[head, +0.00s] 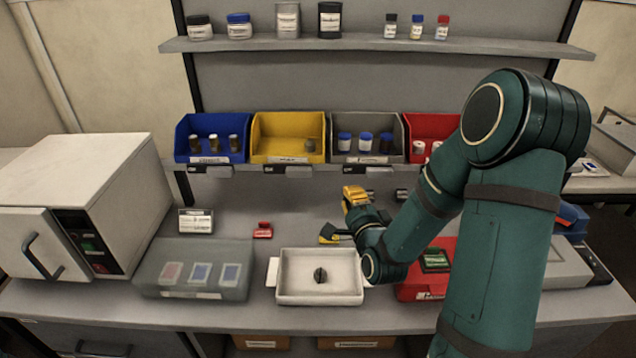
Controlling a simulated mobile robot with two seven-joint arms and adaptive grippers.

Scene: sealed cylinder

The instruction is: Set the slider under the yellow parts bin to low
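The yellow parts bin (289,152) stands second from the left in the row of bins, with one small dark-capped vial inside at its right. Under its front edge is a small slider strip (286,170), with a dark piece at its left and a pale part at its right. Its setting is too small to read. My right gripper (338,217) is below and to the right of this strip, over the bench and apart from the strip. Its yellow-and-black fingers are spread, with nothing seen between them. My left gripper is not in view.
Blue (209,152), grey (370,158) and red (425,126) bins flank the yellow one, with similar strips underneath. A white tray (320,297) holding a dark round object, a translucent case (192,290) and a small red item (263,230) lie below. The bench beneath the yellow bin is mostly clear.

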